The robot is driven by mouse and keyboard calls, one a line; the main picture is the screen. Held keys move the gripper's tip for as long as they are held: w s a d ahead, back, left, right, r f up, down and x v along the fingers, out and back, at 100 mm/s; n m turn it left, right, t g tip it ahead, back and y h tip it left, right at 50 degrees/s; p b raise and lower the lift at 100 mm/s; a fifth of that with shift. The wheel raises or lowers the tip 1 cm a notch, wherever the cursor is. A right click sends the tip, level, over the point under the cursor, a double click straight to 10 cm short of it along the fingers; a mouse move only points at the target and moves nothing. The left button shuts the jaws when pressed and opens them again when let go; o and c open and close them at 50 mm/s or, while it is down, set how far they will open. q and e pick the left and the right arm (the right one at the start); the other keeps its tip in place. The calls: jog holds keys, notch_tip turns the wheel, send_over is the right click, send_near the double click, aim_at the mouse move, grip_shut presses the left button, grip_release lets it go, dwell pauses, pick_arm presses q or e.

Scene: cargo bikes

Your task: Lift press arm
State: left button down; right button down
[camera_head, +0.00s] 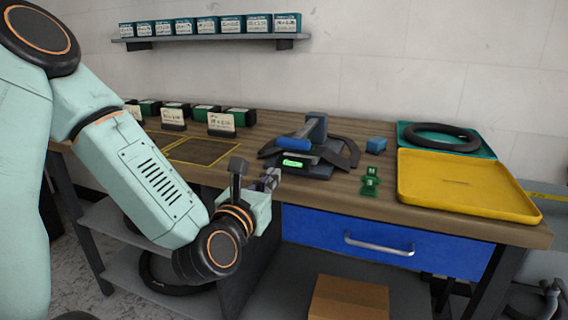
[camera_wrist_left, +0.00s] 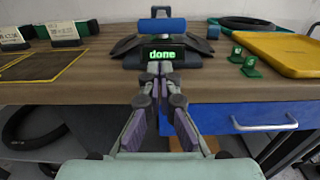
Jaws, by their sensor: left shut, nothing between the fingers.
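The press (camera_head: 308,153) stands on the wooden workbench, a dark device with splayed grey sides and a lit green display (camera_head: 295,163). In the left wrist view the display (camera_wrist_left: 161,54) reads "done". The press arm (camera_head: 316,128) is grey, with a blue cylindrical grip (camera_head: 294,145) low at the front; the grip also shows in the left wrist view (camera_wrist_left: 161,26). My left gripper (camera_head: 272,178) is shut and empty in front of the press, near the bench's front edge. Its fingertips (camera_wrist_left: 161,68) appear just below the display; I cannot tell whether they touch the press. My right gripper is not in view.
A yellow tray (camera_head: 466,207) and a teal tray with a black ring (camera_head: 441,136) lie at the right. Green tags (camera_head: 370,182) and a blue block (camera_head: 376,144) are beside the press. Labelled boxes (camera_head: 222,123) stand at the left. A blue drawer (camera_head: 330,236) is below.

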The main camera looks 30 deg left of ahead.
pick_arm(q)
jog(key=b+x, duration=0.1)
jog(key=x, duration=0.7)
jog(key=shift+b, duration=0.4)
jog(key=shift+x, duration=0.9)
jog(key=shift+r, duration=0.1)
